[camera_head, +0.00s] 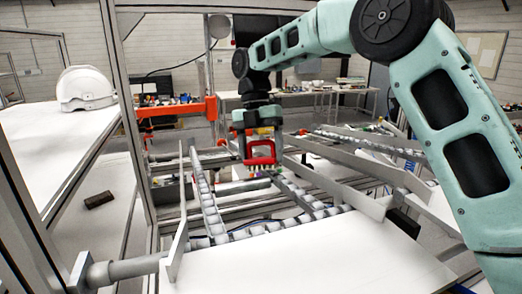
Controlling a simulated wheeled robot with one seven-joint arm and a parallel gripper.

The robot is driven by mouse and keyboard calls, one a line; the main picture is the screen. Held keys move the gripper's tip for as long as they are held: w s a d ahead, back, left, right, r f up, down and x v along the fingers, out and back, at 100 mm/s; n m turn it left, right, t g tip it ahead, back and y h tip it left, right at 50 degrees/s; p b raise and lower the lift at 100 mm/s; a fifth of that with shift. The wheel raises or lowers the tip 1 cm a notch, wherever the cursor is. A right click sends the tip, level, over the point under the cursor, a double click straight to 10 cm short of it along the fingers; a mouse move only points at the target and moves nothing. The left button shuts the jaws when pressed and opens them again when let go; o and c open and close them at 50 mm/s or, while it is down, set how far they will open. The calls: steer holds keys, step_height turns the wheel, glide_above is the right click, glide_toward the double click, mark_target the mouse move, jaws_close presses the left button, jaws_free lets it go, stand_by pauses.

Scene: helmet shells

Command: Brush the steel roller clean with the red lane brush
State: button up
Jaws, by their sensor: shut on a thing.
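My gripper (262,150) hangs near the middle of the picture, above the roller lanes. It is shut on the red lane brush (262,157), which shows as a red, handle-like piece below the wrist. A thick grey cylinder (133,268) lies at the lower left, in front of the lanes. I cannot tell which of these is the steel roller, nor whether the brush touches anything.
A white helmet shell (85,88) sits on a white table (50,145) at left. A dark brown block (99,199) lies on a lower white surface. Grey frame posts (134,110) and an orange-red bar (180,110) stand near the arm. A white panel (310,262) in front is clear.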

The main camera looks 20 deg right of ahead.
steer(key=shift+b+x, duration=0.7)
steer(key=shift+x, duration=0.25)
stand_by(0.3)
steer(key=shift+a+r+p, duration=0.2)
steer(key=shift+a+p, duration=0.45)
steer(key=shift+a, duration=0.25)
steer(key=shift+a+f, duration=0.15)
steer(key=shift+a, duration=1.3)
steer(key=shift+a+f, duration=0.15)
steer(key=shift+a, duration=1.25)
steer(key=shift+d+r, duration=0.2)
steer(key=shift+d, duration=3.6)
steer(key=shift+v, duration=3)
